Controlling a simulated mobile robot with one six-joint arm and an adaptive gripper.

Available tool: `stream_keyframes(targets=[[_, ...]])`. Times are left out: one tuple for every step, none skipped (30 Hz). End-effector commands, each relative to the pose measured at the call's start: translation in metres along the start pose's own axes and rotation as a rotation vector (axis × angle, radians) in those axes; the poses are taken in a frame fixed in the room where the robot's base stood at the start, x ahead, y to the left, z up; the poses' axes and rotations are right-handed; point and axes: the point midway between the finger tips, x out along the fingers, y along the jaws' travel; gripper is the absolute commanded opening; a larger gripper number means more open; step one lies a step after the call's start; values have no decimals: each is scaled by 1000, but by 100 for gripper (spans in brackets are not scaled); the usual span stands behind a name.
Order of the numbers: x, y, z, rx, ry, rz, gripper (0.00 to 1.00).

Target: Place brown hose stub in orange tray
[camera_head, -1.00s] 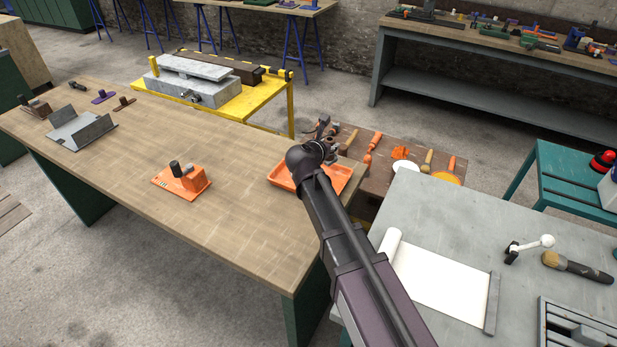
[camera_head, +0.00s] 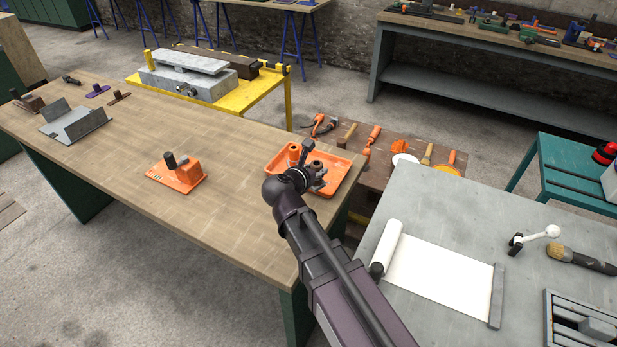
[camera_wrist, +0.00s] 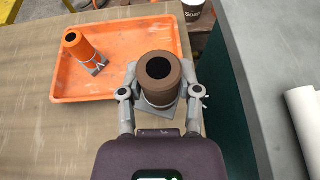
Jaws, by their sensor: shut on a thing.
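My gripper (camera_wrist: 160,98) is shut on the brown hose stub (camera_wrist: 163,72), with one finger on each side. The stub is a short upright tube with a dark bore and a pale band low on its side. In the wrist view it overlaps the near right corner of the orange tray (camera_wrist: 115,70); its height above the tray is unclear. In the head view the tray (camera_head: 343,164) lies at the bench's right end, partly hidden by my arm and gripper (camera_head: 313,180). An orange stub (camera_wrist: 80,48) stands in the tray's left part.
An orange block fixture (camera_head: 180,178) stands left of the tray on the wooden bench. A grey bracket (camera_head: 75,127) lies at the far left. Beyond the tray is a low tool table (camera_head: 385,172); a grey table with a white roll (camera_head: 388,245) is at right.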

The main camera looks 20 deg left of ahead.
Motion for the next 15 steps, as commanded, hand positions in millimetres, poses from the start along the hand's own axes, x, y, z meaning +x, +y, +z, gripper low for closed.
stream_keyframes(targets=[[-11,-8,-14,1,-1,-2,0],[-16,-11,-18,2,-2,-6,0],[-22,-14,-23,3,-3,-9,0],[-26,-16,-26,5,-4,-11,0],[-29,-18,-28,7,-5,-14,0],[-33,-20,-30,8,-6,-18,0],[-35,-20,-32,8,-6,-19,0],[-36,-21,-33,9,-6,-20,0],[-38,-21,-33,9,-7,-21,0],[-38,-21,-33,10,-7,-21,0],[-39,-21,-33,10,-7,-21,0],[-39,-21,-33,10,-7,-21,0],[-39,-21,-33,10,-7,-22,0],[-39,-21,-33,10,-7,-22,0],[-39,-21,-33,10,-7,-22,0]])
